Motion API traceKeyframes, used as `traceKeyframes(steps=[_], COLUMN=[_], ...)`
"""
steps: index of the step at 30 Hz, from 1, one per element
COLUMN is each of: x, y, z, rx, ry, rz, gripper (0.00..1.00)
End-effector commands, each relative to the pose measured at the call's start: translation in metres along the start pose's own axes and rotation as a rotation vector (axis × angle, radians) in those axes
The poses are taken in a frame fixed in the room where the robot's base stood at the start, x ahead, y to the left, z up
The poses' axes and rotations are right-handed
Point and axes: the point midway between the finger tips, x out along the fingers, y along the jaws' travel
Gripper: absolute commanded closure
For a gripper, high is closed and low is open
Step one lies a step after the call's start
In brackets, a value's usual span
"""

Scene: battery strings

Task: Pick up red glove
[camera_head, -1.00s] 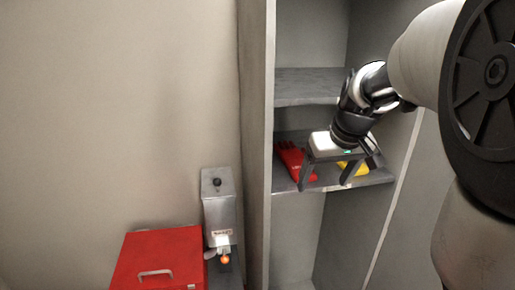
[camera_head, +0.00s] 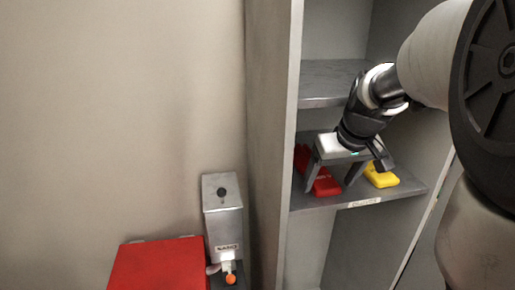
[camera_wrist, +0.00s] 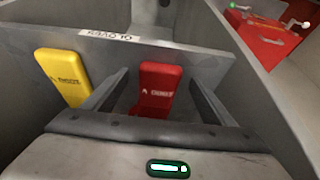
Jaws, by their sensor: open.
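The red glove (camera_head: 327,185) lies on the middle shelf of the grey cabinet, at the shelf's left side. It also shows in the wrist view (camera_wrist: 160,84), between my two fingers. My gripper (camera_head: 331,182) is open and empty, with one finger to each side of the red glove. In the wrist view my gripper (camera_wrist: 158,77) has a visible gap between each finger and the glove. Part of the glove is hidden behind my gripper in the head view. I cannot tell how far the fingertips are above the shelf.
A yellow glove (camera_head: 381,178) lies on the same shelf, right of my gripper. The cabinet's left wall (camera_head: 270,130) is close to the red glove. An upper shelf (camera_head: 330,83) sits above. A red box (camera_head: 160,265) and a grey device (camera_head: 222,207) stand outside, at lower left.

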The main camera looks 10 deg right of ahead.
Motion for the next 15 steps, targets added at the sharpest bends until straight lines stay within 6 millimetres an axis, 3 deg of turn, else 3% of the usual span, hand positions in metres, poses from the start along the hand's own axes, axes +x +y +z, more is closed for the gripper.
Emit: traceKeyframes(steps=[2,9,15], x=[0.0108,0.0096,0.0097], y=[0.001,0.0014,0.0013], z=[0.0073,0.0074,0.0074], rx=[0.001,0.0,0.0], ry=[0.0,0.0,0.0], rz=[0.0,0.0,0.0], gripper=[0.22,0.22,0.54])
